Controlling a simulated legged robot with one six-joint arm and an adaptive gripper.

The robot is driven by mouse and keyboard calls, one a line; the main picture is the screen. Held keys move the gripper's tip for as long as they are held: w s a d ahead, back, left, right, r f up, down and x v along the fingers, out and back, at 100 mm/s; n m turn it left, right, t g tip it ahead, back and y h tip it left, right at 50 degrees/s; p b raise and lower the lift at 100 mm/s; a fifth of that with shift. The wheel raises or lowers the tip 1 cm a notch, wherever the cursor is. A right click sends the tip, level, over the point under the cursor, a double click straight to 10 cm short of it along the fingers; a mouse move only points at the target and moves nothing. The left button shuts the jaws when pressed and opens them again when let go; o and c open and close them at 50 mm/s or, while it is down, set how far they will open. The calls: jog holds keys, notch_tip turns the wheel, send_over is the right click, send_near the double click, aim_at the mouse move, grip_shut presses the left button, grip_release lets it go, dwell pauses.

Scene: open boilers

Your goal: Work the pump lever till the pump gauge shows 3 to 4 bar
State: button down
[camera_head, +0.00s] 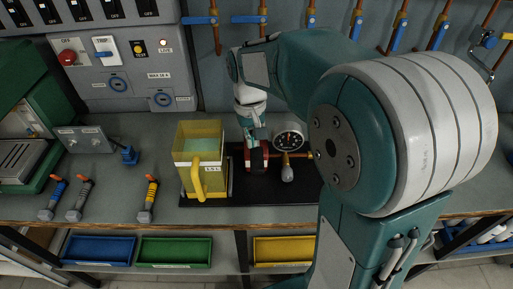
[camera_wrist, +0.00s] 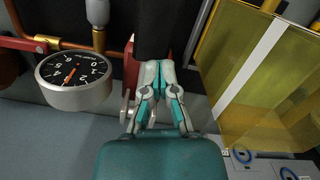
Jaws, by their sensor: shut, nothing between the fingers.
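The pump gauge (camera_head: 291,136) is a round dark dial at the back of the bench. It shows upside down in the wrist view (camera_wrist: 75,78), with an orange needle; I cannot read its value surely. The red pump body (camera_head: 256,160) stands left of the gauge, and part of it shows in the wrist view (camera_wrist: 131,66). My gripper (camera_head: 254,136) is over the pump, its fingers (camera_wrist: 156,66) together and empty. A broad black part (camera_wrist: 153,28) lies just beyond the fingertips; I cannot tell whether it is the lever. Contact is unclear.
A yellow transparent jug (camera_head: 200,160) stands close left of the pump. Copper pipe (camera_wrist: 20,43) runs beside the gauge. Yellow (camera_head: 285,250), green and blue bins sit below the bench edge.

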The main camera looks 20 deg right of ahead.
aim_at(254, 152)
notch_tip(254, 152, up, 12)
jog(key=w, duration=0.1)
jog(key=shift+w, duration=0.15)
dwell(0.3)
jog(key=shift+f, duration=0.15)
dwell(0.5)
jog(key=s, duration=0.1)
jog(key=s+f, duration=0.1)
jog(key=s, duration=0.1)
jog(key=shift+s+f, duration=0.2)
jog(key=shift+s, duration=0.1)
